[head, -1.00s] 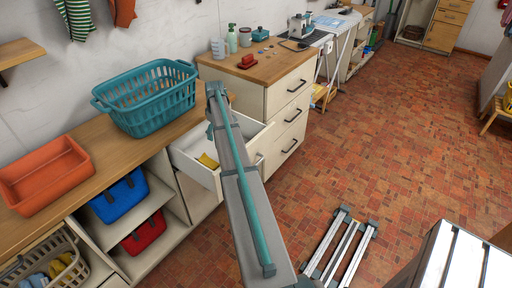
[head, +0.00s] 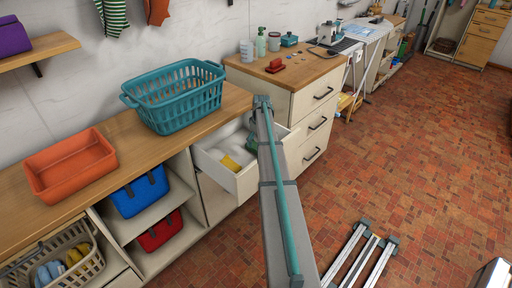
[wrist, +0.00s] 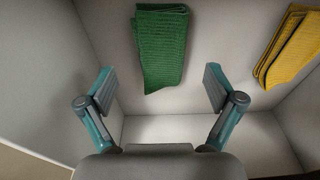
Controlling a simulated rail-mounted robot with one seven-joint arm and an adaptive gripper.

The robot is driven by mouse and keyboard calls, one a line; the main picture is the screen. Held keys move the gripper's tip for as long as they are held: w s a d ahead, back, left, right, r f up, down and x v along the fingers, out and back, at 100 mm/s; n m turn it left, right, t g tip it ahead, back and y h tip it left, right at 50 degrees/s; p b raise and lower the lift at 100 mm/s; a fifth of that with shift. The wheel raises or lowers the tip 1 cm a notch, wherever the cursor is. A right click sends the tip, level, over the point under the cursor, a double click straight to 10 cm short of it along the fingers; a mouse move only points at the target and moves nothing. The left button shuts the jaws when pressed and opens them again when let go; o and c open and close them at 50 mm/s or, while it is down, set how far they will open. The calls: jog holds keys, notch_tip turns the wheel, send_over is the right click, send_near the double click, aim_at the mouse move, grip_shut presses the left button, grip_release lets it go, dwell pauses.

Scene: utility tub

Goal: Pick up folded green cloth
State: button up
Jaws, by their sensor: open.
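The folded green cloth (wrist: 162,48) lies flat in the open white drawer (wrist: 105,25), at the top middle of the wrist view. My gripper (wrist: 159,88) is open and empty. Its two fingers are spread to the left and right of the cloth's near end, apart from it. In the head view, my arm hangs over the open drawer (head: 247,184) and hides part of its inside. I cannot clearly make out the green cloth there.
A folded yellow cloth (wrist: 290,46) lies in the same drawer, to the right of the green one. Drawer walls enclose the space around my gripper. A teal laundry basket (head: 175,97) and an orange tub (head: 70,165) stand on the counter above.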

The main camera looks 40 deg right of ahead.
aim_at(256, 143)
jog(key=f, duration=0.3)
jog(key=shift+w+f, duration=0.25)
jog(key=shift+a, duration=0.1)
jog(key=shift+c, duration=0.2)
jog(key=c, duration=1.2)
jog(key=shift+r, duration=0.15)
notch_tip(256, 143, up, 10)
jog(key=shift+f+b, duration=0.15)
jog(key=shift+b, duration=0.25)
